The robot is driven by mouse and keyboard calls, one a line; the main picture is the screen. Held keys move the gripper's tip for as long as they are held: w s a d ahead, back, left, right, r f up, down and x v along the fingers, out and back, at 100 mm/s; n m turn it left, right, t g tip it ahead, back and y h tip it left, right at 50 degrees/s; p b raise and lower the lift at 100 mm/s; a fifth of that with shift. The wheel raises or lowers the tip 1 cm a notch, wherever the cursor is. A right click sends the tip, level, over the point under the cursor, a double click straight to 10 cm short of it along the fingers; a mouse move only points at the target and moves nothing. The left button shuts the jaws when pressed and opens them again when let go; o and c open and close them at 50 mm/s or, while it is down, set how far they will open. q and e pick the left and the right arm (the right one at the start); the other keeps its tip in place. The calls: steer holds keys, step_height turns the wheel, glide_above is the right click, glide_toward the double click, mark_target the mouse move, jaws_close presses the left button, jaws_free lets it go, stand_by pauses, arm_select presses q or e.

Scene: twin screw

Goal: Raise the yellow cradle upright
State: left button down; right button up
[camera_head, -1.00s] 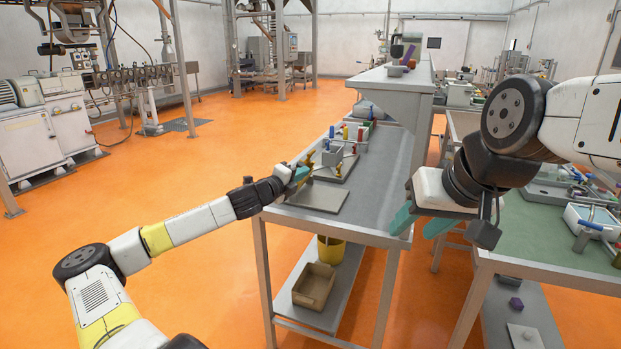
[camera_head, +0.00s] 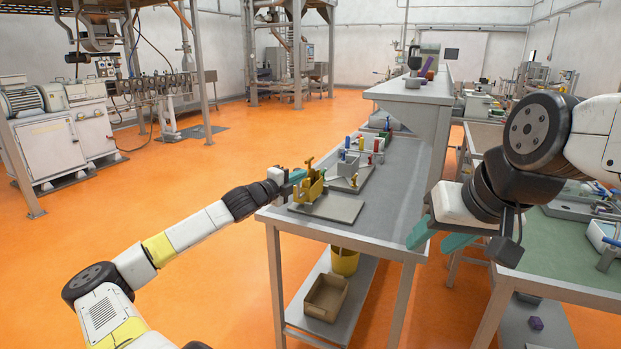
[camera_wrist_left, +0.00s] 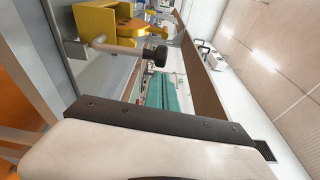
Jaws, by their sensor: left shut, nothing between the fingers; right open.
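The yellow cradle (camera_head: 309,186) stands at the left edge of the grey table, by the back of a flat grey plate (camera_head: 327,206). It looks upright in the head view. In the left wrist view the yellow cradle (camera_wrist_left: 101,22) fills the top left, with a pale rod and dark knob beside it. My left gripper (camera_head: 298,175) is shut and empty, close against the cradle's left side; whether it touches I cannot tell. Its teal fingers (camera_wrist_left: 168,95) show in the wrist view. My right gripper (camera_head: 438,238) is open and empty, in the air right of the table.
Behind the cradle stand a grey block (camera_head: 348,163) and a rack with coloured handles (camera_head: 372,144). A cardboard box (camera_head: 326,297) and a yellow bucket (camera_head: 344,261) are on the lower shelf. The table's right part is clear.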

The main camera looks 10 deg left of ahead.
arm_select(q)
steer(key=shift+w+a, duration=0.1)
steer(key=shift+a, duration=0.25)
steer(key=shift+w+a, duration=0.1)
steer(key=shift+a, duration=0.1)
stand_by(0.4)
